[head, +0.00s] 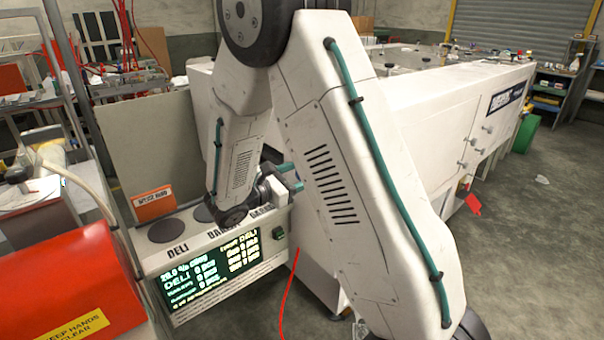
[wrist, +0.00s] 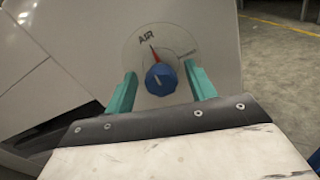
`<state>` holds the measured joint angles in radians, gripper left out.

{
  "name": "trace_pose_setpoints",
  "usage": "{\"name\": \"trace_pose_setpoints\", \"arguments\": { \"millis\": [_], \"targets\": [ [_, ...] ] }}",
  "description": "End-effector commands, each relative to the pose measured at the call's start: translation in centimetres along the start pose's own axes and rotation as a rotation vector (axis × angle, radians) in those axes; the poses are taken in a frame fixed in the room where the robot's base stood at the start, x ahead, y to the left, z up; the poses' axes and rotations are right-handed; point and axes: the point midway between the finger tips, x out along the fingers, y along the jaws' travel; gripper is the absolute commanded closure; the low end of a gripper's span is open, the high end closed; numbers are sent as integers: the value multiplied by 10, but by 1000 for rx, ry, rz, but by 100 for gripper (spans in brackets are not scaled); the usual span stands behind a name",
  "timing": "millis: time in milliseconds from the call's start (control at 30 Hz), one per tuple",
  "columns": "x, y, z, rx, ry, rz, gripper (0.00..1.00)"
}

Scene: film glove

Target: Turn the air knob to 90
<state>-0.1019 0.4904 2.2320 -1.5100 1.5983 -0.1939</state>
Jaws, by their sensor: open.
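The air knob (wrist: 161,80) is a blue, ridged knob on a round pale dial plate marked "AIR", on a white machine panel in the wrist view. A red pointer on it points up and slightly left, toward the "AIR" lettering. My gripper (wrist: 161,84) is open, with one teal finger on each side of the knob and a gap on both sides. I cannot tell how far the fingertips are from the panel. In the head view my gripper (head: 292,177) is partly seen between my arm links. The knob is hidden there.
A long white machine (head: 420,125) stands behind my arm. A counter unit with a lit display (head: 215,270) labelled "DELI" stands at the lower left, beside a red cover (head: 70,285). A red cable (head: 288,290) hangs down. Open floor (head: 530,240) lies at the right.

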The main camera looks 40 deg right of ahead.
Motion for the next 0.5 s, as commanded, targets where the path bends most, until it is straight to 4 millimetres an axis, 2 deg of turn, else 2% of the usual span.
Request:
{"name": "trace_pose_setpoints", "arguments": {
  "millis": [133, 400, 500],
  "targets": [
    [10, -1, 0, 0, 0, -2, 45],
    [12, 0, 0, 0, 0, 0, 45],
    [12, 0, 0, 0, 0, -1, 72]
  ]
}}
